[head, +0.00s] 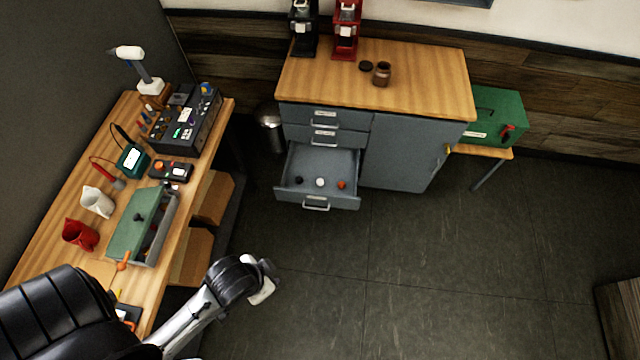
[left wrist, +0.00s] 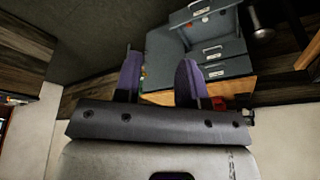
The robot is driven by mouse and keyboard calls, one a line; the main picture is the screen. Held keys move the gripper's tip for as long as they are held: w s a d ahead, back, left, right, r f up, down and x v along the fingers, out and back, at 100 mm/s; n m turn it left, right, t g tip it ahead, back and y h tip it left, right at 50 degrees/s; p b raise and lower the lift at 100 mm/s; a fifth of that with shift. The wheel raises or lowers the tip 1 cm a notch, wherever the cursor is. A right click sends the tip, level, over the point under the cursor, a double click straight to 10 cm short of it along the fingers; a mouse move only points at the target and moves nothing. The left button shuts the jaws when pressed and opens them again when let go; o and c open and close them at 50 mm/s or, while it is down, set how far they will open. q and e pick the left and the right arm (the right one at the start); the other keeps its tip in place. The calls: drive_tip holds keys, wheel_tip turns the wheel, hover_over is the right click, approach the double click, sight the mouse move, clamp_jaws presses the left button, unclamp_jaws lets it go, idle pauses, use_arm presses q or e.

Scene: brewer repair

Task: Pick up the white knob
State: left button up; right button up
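The white knob (head: 320,182) lies in the open bottom drawer (head: 333,161) of the grey cabinet, between a black knob (head: 299,180) and an orange knob (head: 341,184). My left gripper (head: 268,277) hangs over the floor in front of the drawer, to its lower left in the head view, apart from it. In the left wrist view, my left gripper (left wrist: 159,65) has its two fingers spread with nothing between them. The open drawer (left wrist: 200,10) shows upside down at the top of that view. My right gripper is not in view.
The left workbench (head: 50,232) carries a green toolbox (head: 140,222), a white pitcher (head: 97,201), a red pitcher (head: 80,235) and electronics. A metal bin (head: 270,128) stands left of the cabinet (head: 405,150). The floor (head: 400,270) before the drawer is clear.

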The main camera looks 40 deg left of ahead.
use_arm(q)
drive_tip(key=shift+o, duration=0.3)
drive_tip(key=o, duration=0.6)
drive_tip(key=shift+d, duration=0.15)
